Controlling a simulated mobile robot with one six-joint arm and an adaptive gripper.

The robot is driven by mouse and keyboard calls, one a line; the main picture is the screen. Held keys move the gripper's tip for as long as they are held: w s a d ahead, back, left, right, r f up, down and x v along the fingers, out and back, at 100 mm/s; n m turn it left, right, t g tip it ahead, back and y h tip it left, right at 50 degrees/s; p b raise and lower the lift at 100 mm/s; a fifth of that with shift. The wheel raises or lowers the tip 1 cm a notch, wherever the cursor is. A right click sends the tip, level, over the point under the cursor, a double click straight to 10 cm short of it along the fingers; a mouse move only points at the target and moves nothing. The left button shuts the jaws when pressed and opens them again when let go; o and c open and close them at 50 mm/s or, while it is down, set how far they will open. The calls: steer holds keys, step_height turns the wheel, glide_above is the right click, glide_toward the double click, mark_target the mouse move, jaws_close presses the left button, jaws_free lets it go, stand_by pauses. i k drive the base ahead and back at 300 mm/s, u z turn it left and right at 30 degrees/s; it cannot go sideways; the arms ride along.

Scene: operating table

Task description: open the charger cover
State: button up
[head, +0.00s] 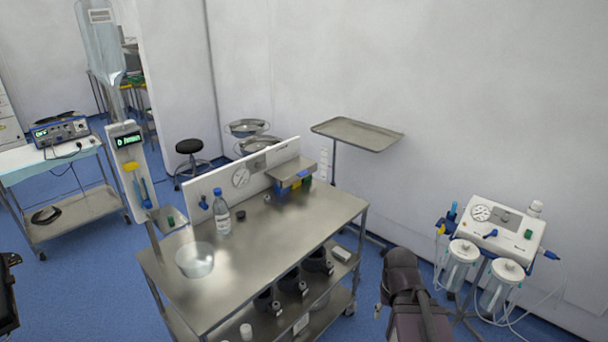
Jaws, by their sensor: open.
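No part is clearly recognisable as the charger cover. A box-like unit with a flat grey metal top (290,171) sits at the back right of the steel table, against the white panel. Blue, yellow and green parts show under its top. I cannot tell whether this is the charger or whether its top is a cover. Several dark devices (292,284) stand on the shelf below, partly hidden by the tabletop. A dark part of my arm rises at the bottom, right of the table. My gripper's fingers are not visible.
The steel table (308,229) carries a clear bowl (195,260), a bottle (222,212) and a small black cap (241,215). A tray stand (357,133) is behind it. A suction unit (490,230) with jars and hoses stands right. Blue floor is open at left.

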mark_target(290, 172)
steer(key=i, duration=1)
